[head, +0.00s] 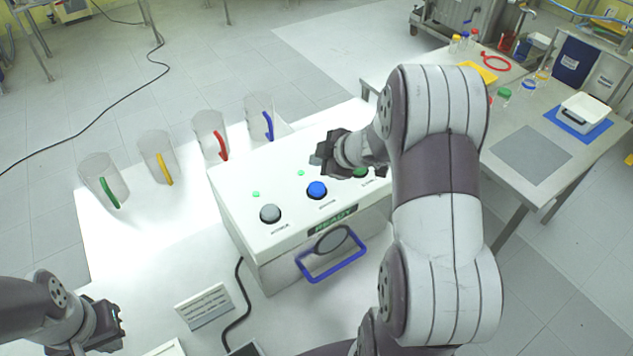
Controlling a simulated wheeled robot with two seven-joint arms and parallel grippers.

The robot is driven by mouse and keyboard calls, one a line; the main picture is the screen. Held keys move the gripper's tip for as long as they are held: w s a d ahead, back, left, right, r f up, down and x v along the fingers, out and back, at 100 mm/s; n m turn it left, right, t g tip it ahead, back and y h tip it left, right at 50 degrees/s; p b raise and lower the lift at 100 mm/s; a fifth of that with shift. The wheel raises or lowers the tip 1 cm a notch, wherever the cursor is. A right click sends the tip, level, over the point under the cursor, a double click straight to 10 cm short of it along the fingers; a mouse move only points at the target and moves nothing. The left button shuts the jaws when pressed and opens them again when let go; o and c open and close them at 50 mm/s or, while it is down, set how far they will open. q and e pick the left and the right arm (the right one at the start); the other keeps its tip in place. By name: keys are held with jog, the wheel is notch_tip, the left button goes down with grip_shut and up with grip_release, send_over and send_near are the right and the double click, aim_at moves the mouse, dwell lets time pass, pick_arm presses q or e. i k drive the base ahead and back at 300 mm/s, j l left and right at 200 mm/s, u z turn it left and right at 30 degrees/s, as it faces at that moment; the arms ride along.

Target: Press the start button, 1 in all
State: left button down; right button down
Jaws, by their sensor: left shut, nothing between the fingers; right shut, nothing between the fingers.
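A white control box (300,245) stands on the white table, with a grey button (270,213), a blue button (317,190) and a green button (360,172) in a row on its top. Small labels sit in front of the buttons, too small to read surely; the green one's is partly covered by my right arm. A green display on the front edge reads READY (333,220). My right gripper (328,157) is shut and empty, over the box's far right part, close to the green button; I cannot tell whether it touches. My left gripper (105,326) is shut and empty at the lower left.
Clear jugs with green (107,190), yellow (163,168), red (223,146) and blue (268,125) handles stand behind the box. A blue-handled drawer (333,264) juts from its front. A sign (205,306) stands to its left.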

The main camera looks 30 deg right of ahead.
aim_at(362, 171)
jog(key=z, duration=0.95)
